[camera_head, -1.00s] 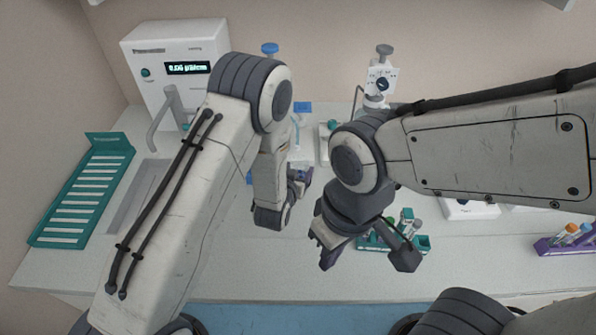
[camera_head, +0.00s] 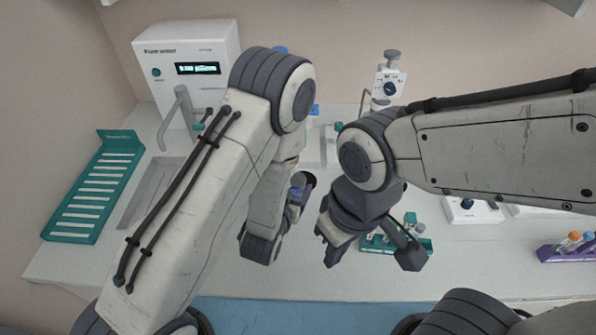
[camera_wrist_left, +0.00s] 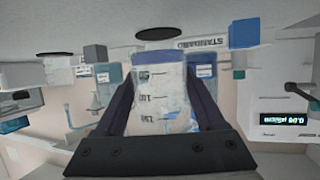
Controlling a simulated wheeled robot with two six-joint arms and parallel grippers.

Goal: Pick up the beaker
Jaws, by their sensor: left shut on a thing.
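The beaker (camera_wrist_left: 160,95) is clear with dark graduation marks and a blue band at one end. In the left wrist view it sits between the two fingers of my left gripper (camera_wrist_left: 160,88), which is shut on it. In the head view my left gripper (camera_head: 302,188) is over the middle of the bench, partly hidden by its own wrist, and the beaker cannot be made out clearly there.
A green slotted rack (camera_head: 92,190) lies at far left. A green tube holder (camera_head: 412,242) is close by my right gripper. A purple tube rack (camera_head: 570,248) stands at far right.

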